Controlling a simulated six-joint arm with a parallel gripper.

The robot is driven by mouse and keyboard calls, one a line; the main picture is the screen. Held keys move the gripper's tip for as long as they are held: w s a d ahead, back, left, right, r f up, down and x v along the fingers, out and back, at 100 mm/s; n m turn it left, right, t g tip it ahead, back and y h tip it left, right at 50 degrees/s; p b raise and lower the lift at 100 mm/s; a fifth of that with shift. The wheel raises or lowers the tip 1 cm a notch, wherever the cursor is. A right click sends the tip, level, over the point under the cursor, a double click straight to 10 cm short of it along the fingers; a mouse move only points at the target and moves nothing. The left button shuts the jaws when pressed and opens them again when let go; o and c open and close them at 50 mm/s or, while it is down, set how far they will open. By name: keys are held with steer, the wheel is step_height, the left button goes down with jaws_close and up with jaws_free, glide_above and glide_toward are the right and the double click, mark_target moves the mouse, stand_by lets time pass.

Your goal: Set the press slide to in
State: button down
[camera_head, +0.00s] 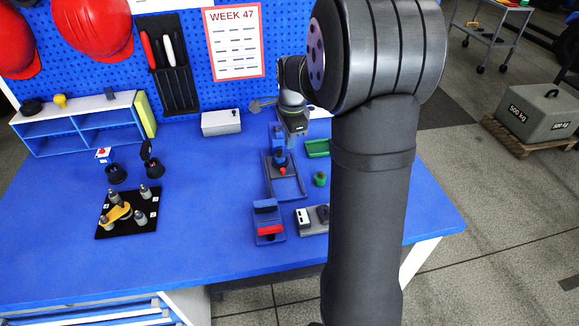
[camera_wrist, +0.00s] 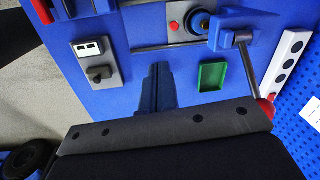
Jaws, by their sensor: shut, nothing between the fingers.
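The press has a blue post (camera_head: 278,133) and a grey rail frame (camera_head: 299,186) running toward the table's front. A part with a small red top (camera_head: 282,170) sits between the rails near the post; it also shows in the wrist view (camera_wrist: 173,26), apart from the rails' front end. In the wrist view the blue press head (camera_wrist: 236,30) carries a grey lever with a red ball (camera_wrist: 266,108). My gripper (camera_wrist: 158,68) is shut and empty, above the table beside the rails. In the head view my gripper (camera_head: 297,128) is partly hidden behind the press area and my arm.
A green tray (camera_wrist: 212,76) lies near my fingers. A grey switch box (camera_wrist: 96,62) stands toward the front. A blue fixture with a red bar (camera_head: 270,230) stands before the rails.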

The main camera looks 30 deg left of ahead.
steer(key=d+f+m, duration=0.2)
steer(key=m, duration=0.5)
steer(key=m+y, duration=0.1)
steer(key=m, duration=0.6)
glide_toward(287, 173)
steer(key=d+f, duration=0.1)
steer(key=s+d+f, duration=0.1)
steer(key=f, duration=0.1)
steer(key=s+d+f, duration=0.1)
steer(key=shift+s+d+f, duration=0.25)
steer(key=shift+d, duration=0.05)
steer(key=a, duration=0.2)
steer(key=shift+w+a+f, duration=0.1)
steer(key=shift+w+a, duration=0.2)
steer(key=shift+w, duration=0.1)
steer(key=shift+w+a+f, duration=0.1)
steer(key=shift+w+a, duration=0.1)
steer(key=shift+a, duration=0.35)
steer(key=shift+w+a, duration=0.8)
steer(key=shift+w, duration=0.05)
